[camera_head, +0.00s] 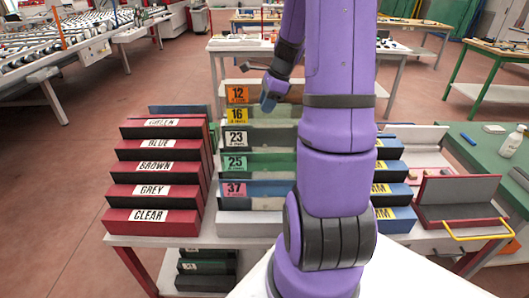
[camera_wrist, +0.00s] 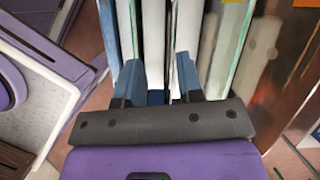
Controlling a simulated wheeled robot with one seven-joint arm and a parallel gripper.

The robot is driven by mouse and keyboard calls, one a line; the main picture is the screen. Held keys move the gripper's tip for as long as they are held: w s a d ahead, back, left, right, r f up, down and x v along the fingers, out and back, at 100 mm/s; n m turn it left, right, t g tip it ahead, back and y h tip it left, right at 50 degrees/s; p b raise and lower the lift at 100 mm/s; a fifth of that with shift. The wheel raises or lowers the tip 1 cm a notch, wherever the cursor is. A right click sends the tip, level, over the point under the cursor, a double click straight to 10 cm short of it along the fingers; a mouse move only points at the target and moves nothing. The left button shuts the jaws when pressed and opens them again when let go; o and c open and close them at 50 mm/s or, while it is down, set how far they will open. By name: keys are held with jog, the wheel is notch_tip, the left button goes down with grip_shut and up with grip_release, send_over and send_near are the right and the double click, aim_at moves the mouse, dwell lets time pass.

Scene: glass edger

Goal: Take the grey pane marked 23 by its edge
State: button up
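The grey pane marked 23 (camera_head: 272,136) stands in the middle of a stepped rack, its white tag at the left end. In the head view it sits behind the panes tagged 25 (camera_head: 275,162) and 37 (camera_head: 270,189), and in front of those tagged 16 (camera_head: 262,114) and 12 (camera_head: 238,94). My gripper (camera_head: 268,103) shows near the 12 and 16 tags. In the wrist view my gripper (camera_wrist: 158,75) has its two blue fingers apart, over upright pale slabs. I cannot tell which slab is pane 23; no tag is readable there.
Red boxes labelled CLEAR (camera_head: 150,216) to GREEN stand left of the rack. Blue boxes with yellow labels (camera_head: 392,190) stand to its right, partly behind my arm. A red tray with a yellow handle (camera_head: 460,200) lies further right. Several panes stand close together.

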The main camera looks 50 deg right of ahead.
jog(key=d+f+m, duration=0.2)
jog(key=d+f, duration=0.1)
send_over(263, 133)
jog(key=s+d, duration=0.1)
jog(key=s, duration=0.1)
notch_tip(263, 133, down, 4)
jog(key=shift+w+d+x, duration=0.1)
jog(key=shift+d+x, duration=0.05)
jog(key=shift+x, duration=1.45)
jog(key=shift+w+d+x, duration=0.1)
jog(key=shift+w+x, duration=0.05)
jog(key=shift+x, duration=1.4)
grip_shut()
